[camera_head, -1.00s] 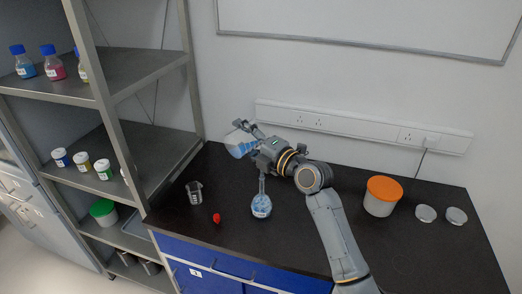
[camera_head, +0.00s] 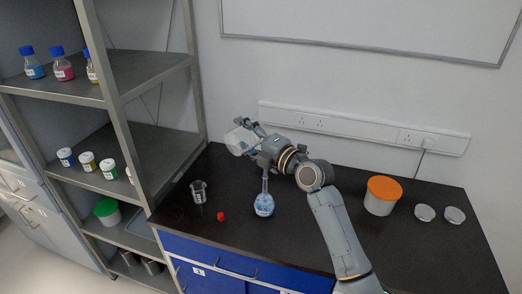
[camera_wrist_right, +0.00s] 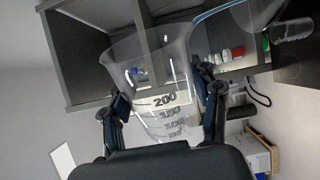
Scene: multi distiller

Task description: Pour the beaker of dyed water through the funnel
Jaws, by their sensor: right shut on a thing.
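My right gripper (camera_head: 252,138) is shut on a clear graduated beaker (camera_head: 239,142), held tilted above the bench with no blue visible in it. In the right wrist view the same beaker (camera_wrist_right: 160,72) is between the two fingers, looks clear, and its 200 mark shows. A round flask (camera_head: 264,206) with a long neck and blue liquid stands upright on the bench below my right gripper. The top of its neck is hidden by the gripper, and I cannot make out a funnel there. My left gripper is not in view.
A small glass beaker (camera_head: 198,192) and a red stopper (camera_head: 221,216) are left of the flask on the dark bench (camera_head: 300,235). An orange-lidded tub (camera_head: 382,196) and two round silvery items stand at the right. A metal shelf (camera_head: 150,155) with bottles stands at the left.

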